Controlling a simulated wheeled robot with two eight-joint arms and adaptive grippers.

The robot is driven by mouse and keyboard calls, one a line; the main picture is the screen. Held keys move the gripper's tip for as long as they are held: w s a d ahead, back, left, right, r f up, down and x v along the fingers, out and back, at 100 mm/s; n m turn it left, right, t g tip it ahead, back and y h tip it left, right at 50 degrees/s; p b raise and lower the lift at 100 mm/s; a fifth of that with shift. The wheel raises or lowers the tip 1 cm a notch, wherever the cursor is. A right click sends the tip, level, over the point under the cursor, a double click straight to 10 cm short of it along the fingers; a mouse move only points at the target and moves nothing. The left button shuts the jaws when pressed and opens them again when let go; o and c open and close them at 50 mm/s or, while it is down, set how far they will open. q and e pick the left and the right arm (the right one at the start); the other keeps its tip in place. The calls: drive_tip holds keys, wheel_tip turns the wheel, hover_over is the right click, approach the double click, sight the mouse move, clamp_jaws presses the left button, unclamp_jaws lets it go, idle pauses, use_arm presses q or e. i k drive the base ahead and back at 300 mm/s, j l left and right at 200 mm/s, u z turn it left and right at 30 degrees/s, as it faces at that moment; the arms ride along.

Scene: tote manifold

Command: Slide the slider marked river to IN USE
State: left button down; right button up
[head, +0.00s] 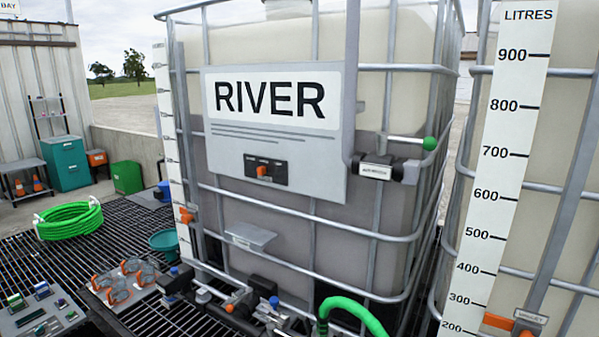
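The RIVER sign plate (275,130) is fixed to the front of a large caged tank in the middle of the head view. Below its lettering is a small dark slider panel (281,174) with several tiny pale labels, too small to read. An orange slider knob (262,171) sits near the middle of this panel. Neither of my grippers shows in the head view, and nothing touches the knob.
A grey pipe (351,80) runs down the plate's right edge to a valve with a green-tipped handle (429,143). Lower down are a small shelf (250,237), pipe fittings and a green hose (352,312). Another tank stands right, with a litre scale (507,150).

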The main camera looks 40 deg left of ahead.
sight(261, 170)
drive_tip(key=u, duration=1.55)
